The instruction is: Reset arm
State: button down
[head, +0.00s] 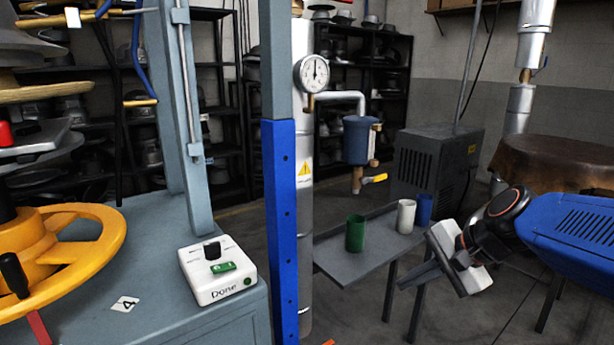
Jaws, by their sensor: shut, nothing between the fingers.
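My arm reaches in from the right edge in the head view, with a blue link and a dark wrist joint. My gripper (437,268) is at its end, beside the front right of the small grey side table (345,262). Its grey and white body points left and down, and its fingers are shut with nothing held. The gripper is apart from the green cup (355,233), the white cup (406,215) and the blue cup (424,209), which stand upright on that table.
A blue post (287,230) stands between the side table and the press bench at left. The bench holds a yellow handwheel (60,255) and a white control box (217,271) marked "Done". A brown covered round table (560,163) and a dark grey cabinet (436,165) stand behind my arm.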

jog(key=s+d+f+n+h, duration=0.2)
jog(key=s+d+n, duration=0.1)
jog(key=s+n, duration=0.3)
jog(key=s+d+f+n+h, duration=0.3)
jog(key=s+n, duration=0.3)
jog(key=s, duration=0.2)
jog(key=shift+d+f+h, duration=0.25)
jog(key=shift+d+h, duration=0.05)
jog(key=shift+d, duration=0.3)
